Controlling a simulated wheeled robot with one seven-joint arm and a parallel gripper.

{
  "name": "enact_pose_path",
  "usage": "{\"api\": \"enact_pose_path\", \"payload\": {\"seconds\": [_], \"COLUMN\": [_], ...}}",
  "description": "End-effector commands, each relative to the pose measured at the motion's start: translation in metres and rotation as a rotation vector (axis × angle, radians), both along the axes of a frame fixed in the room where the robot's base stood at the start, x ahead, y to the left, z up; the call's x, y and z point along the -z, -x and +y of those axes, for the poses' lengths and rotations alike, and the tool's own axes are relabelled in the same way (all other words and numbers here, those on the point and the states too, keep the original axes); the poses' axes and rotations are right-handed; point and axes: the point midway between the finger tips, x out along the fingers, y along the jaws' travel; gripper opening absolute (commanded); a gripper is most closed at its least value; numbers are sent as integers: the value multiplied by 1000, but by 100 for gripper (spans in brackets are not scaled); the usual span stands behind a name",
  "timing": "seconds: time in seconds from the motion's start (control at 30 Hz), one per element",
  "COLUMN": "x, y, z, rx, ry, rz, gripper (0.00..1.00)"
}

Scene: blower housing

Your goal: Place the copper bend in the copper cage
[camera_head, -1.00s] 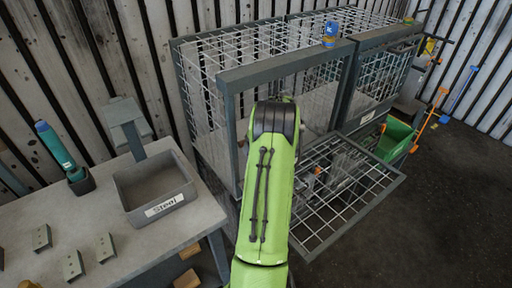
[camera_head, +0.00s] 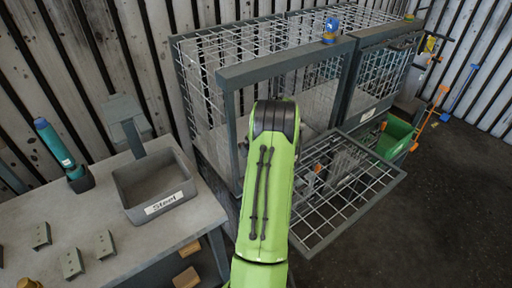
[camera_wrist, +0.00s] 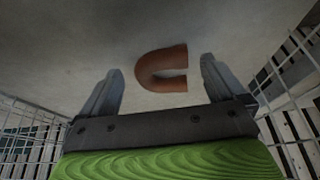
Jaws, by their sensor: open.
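The copper bend (camera_wrist: 149,68), a reddish-brown U-shaped piece, lies on a pale grey floor in the wrist view. My gripper (camera_wrist: 161,64) is open, with one dark finger on each side of the bend in the picture. Neither finger touches the bend, and nothing is held. Wire mesh shows at both sides of the wrist view. In the head view, a wire mesh cage (camera_head: 205,85) with a grey frame stands behind my green arm, its front mesh door folded down (camera_head: 345,190). My arm hides my gripper and the bend there. I cannot read a copper label on the cage.
A grey bin marked Steel (camera_head: 165,205) stands on the workbench (camera_head: 130,250) at left, near several small metal plates and a teal bottle (camera_head: 52,142). A second mesh cage (camera_head: 385,70) and a green container (camera_head: 396,138) are at right.

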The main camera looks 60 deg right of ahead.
Motion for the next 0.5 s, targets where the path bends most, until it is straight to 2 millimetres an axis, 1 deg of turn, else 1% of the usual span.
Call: {"api": "enact_pose_path", "payload": {"seconds": [0.03,0.1,0.23,0.37,0.5], "x": [-12,-28,-52,-65,-66], "y": [4,9,19,24,25], "z": [0,3,8,11,12], "rx": [3,2,3,2,2], "ry": [6,6,5,3,1], "rz": [-2,-2,-1,-1,1], "gripper": [97,97,97,97,97]}}
